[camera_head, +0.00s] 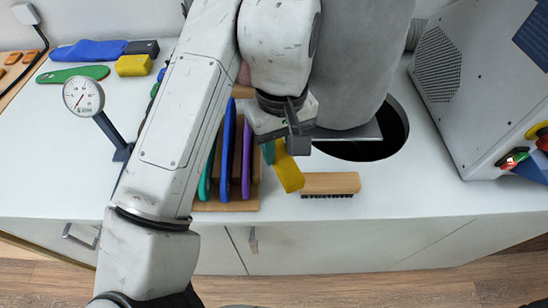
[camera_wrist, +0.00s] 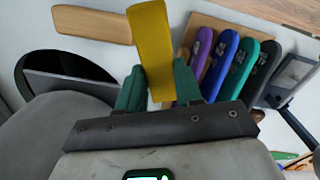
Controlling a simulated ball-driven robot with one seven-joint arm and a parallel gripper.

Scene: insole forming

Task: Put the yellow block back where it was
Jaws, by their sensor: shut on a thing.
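A yellow block (camera_head: 289,173) is held by my gripper (camera_head: 277,152), tilted, above the counter between the insole rack and the wooden brush. In the wrist view the yellow block (camera_wrist: 152,42) stands out between the green fingers of my gripper (camera_wrist: 160,88), which are shut on it. Its gripped end is partly hidden by the fingers. A second yellow block (camera_head: 133,65) lies at the back left of the counter, beside a dark grey block (camera_head: 143,47) and a blue insole (camera_head: 88,50).
The wooden rack (camera_head: 225,206) with several coloured insoles stands left of the held block. The wooden brush (camera_head: 330,182) lies close to its right. A dark round opening (camera_head: 392,128) is behind the brush. A dial gauge (camera_head: 83,96) stands at left, a grey machine (camera_head: 485,85) at right.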

